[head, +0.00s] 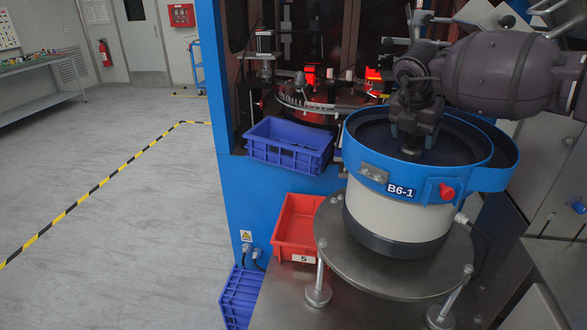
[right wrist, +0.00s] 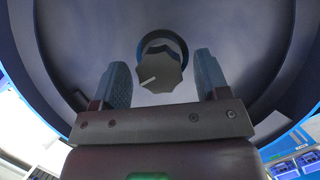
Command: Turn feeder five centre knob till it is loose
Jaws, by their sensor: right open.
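The feeder (head: 396,204) is a white drum with a blue-rimmed bowl, labelled B6-1. Its centre knob (right wrist: 160,70) is dark and lobed with a white mark, and shows in the right wrist view in the middle of the bowl floor (right wrist: 225,50). My right gripper (head: 412,150) reaches down into the bowl in the head view, hiding the knob there. In the right wrist view the right gripper (right wrist: 162,82) is open, with one finger on each side of the knob and gaps between them and it. My left gripper is in neither view.
A red crate (head: 296,255) marked 5 stands left of the feeder, and a blue crate (head: 286,165) sits behind it. The feeder stands on a round metal plate (head: 335,255). The blue bowl rim (head: 470,178) surrounds my gripper. Open floor (head: 130,220) lies to the left.

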